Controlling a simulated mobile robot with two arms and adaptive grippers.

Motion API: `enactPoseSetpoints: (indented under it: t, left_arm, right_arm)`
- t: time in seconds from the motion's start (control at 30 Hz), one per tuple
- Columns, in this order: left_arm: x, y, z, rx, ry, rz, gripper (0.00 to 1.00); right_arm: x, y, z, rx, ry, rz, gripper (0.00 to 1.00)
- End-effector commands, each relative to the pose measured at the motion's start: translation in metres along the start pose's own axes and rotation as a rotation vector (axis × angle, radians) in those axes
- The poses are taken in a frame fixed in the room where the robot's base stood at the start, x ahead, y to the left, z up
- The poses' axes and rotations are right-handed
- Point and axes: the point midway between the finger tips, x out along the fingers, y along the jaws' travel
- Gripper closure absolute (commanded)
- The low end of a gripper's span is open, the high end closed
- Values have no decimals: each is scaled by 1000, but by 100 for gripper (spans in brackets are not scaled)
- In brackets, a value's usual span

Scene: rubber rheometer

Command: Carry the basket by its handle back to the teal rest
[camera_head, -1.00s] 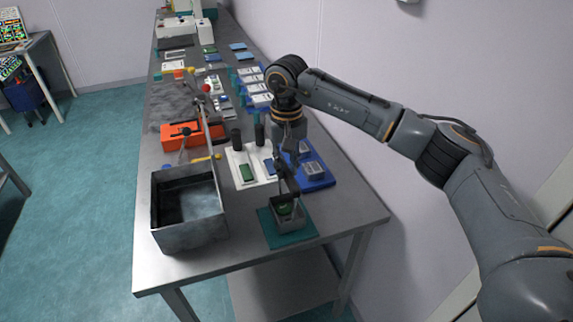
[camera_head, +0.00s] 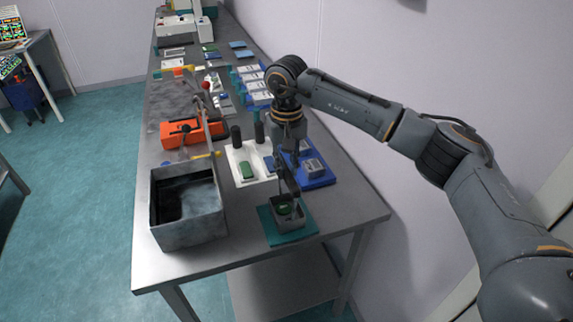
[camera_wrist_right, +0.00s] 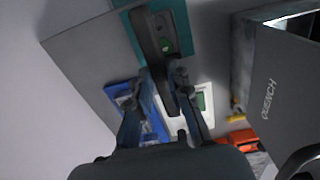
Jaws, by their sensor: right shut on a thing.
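The small grey basket (camera_head: 291,221) sits on or just over the teal rest (camera_head: 272,237) at the table's near right corner; any gap is too small to tell. A green piece (camera_head: 284,209) lies in the basket. Its dark handle (camera_head: 289,181) rises to my right gripper (camera_head: 286,163), which is shut on it from above. In the right wrist view the gripper (camera_wrist_right: 165,82) holds the dark handle (camera_wrist_right: 148,38), with the teal rest (camera_wrist_right: 121,4) and green piece (camera_wrist_right: 166,46) beyond. My left gripper is not in view.
The open grey quench tank (camera_head: 190,236) stands left of the rest. Behind are a white tray (camera_head: 237,158) with a green piece and a blue tray (camera_head: 322,181). An orange device (camera_head: 178,138) sits farther back. The table edge is close in front.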

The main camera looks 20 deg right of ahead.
Motion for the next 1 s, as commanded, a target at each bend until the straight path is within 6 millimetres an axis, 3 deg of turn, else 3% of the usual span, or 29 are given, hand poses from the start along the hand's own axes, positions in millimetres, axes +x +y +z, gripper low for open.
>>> enactPoseSetpoints:
  t: [0.2,0.23,0.33,0.37,0.73,1.0]
  left_arm:
    - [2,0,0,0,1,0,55]
    - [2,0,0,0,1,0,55]
    - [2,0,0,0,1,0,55]
    - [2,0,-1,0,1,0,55]
    - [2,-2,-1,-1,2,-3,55]
    - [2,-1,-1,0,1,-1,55]
  right_arm:
    - [2,0,0,0,1,-1,100]
    - [2,0,0,0,1,-1,78]
    - [2,0,0,0,1,-1,57]
    - [2,0,0,0,1,0,55]
    - [-3,0,0,0,1,1,55]
    - [-52,0,-1,0,4,0,55]
